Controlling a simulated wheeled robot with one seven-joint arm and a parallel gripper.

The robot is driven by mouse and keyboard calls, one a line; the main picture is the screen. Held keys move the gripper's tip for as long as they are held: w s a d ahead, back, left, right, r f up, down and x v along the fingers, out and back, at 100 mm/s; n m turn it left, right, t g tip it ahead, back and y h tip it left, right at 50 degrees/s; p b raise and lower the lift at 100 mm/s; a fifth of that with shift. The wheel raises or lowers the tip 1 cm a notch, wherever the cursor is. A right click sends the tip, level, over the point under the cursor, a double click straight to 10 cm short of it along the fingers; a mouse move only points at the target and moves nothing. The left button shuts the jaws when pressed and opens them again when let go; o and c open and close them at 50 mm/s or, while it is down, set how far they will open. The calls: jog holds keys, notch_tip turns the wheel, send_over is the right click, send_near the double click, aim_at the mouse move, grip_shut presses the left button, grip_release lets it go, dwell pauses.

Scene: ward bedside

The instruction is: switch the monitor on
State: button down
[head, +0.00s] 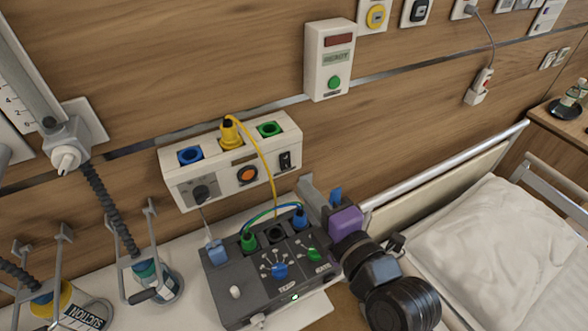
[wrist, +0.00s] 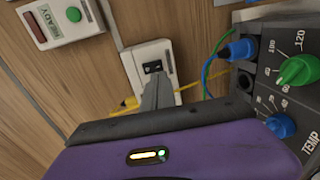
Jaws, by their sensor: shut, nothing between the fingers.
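A dark grey box (head: 232,287) with blue and green knobs, sockets and a small lit light stands on the bedside surface. I cannot tell for sure which unit is the monitor. Above it, a white wall unit (head: 215,192) has blue, yellow and green sockets, a grey knob, an orange button and a black rocker switch (head: 285,161). The rocker also shows in the wrist view (wrist: 153,67). My gripper (head: 304,181) is shut and empty, just right of and below the rocker. In the wrist view its fingertips (wrist: 156,82) point at the switch; contact is unclear.
A white box (head: 316,72) reading READY, with a green button, is on the wall above. A yellow cable (head: 262,150) hangs close to my fingers. Bottles (head: 165,284) stand at left. The bed with a pillow (head: 495,240) is at right.

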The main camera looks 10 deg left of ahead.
aim_at(287, 168)
jog(key=p+x, duration=0.1)
jog(key=x, duration=0.5)
jog(key=shift+p, duration=0.3)
jog(key=shift+f, duration=0.1)
jog(key=shift+w+a+f+b, duration=0.1)
jog(key=shift+f+b, duration=0.25)
jog(key=shift+b, duration=0.9)
jog(key=shift+r+p, duration=0.35)
